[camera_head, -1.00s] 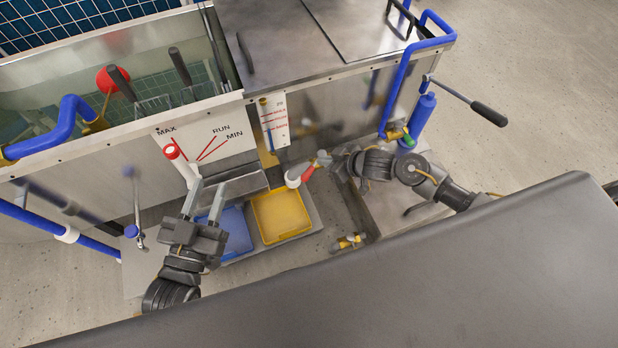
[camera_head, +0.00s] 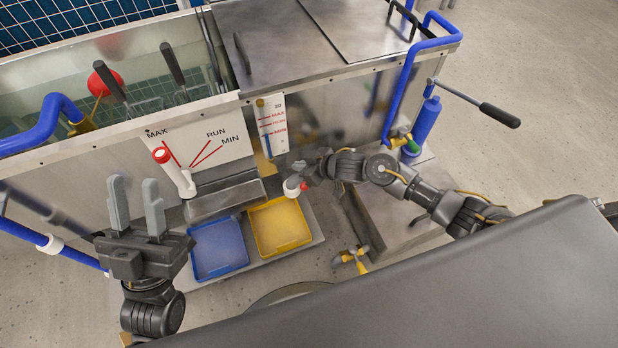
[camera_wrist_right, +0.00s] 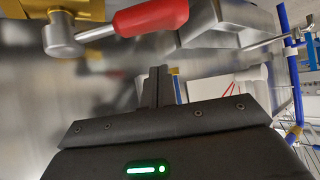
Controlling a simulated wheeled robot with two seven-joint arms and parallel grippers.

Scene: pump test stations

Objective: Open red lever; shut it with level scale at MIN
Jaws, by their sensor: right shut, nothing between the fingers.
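The red lever (camera_wrist_right: 150,17) shows in the right wrist view as a red handle on a grey pivot (camera_wrist_right: 62,34) with a brass body. In the head view only a small red part (camera_head: 303,187) shows beside a white outlet. My right gripper (camera_wrist_right: 160,70) is shut and empty, just below the red handle in its wrist view; contact cannot be told. In the head view, my right gripper (camera_head: 307,180) partly hides the lever. The level scale (camera_head: 272,125) has red marks and a blue column low down; its small labels are unreadable. My left gripper (camera_head: 135,195) is open and empty.
Blue (camera_head: 218,268) and yellow (camera_head: 280,228) trays lie below. A blue pump with a black handle (camera_head: 495,114) is right.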

